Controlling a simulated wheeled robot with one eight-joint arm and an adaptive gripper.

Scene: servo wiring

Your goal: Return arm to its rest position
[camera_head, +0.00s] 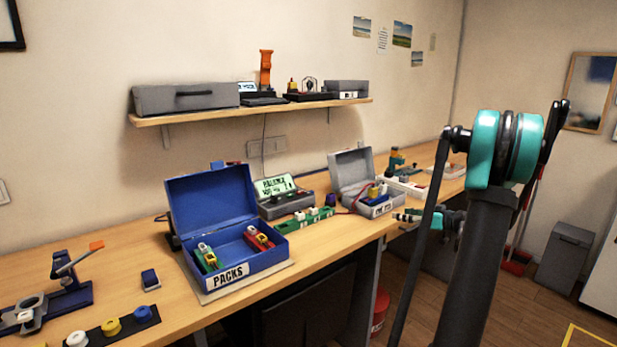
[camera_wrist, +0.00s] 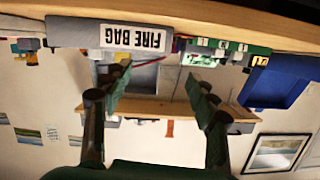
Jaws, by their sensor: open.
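My gripper (camera_head: 408,217) is open and empty, beside and below the front right edge of the workbench in the head view. Its two dark green fingers stand apart in the wrist view (camera_wrist: 160,88), with nothing between them. That view is upside down. My arm's teal joint and dark links fill the right side of the head view. The open grey box (camera_head: 352,170) stands close to the gripper on the bench. Its "FIRE BAG" label (camera_wrist: 136,38) shows in the wrist view beyond the fingers.
A wooden workbench (camera_head: 140,285) carries an open blue "PACKS" box (camera_head: 212,200) holding packs, a charger with a lit screen (camera_head: 283,193) and a green strip (camera_head: 307,220). A wall shelf (camera_head: 250,112) hangs above. A grey bin (camera_head: 566,258) stands on the floor at right.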

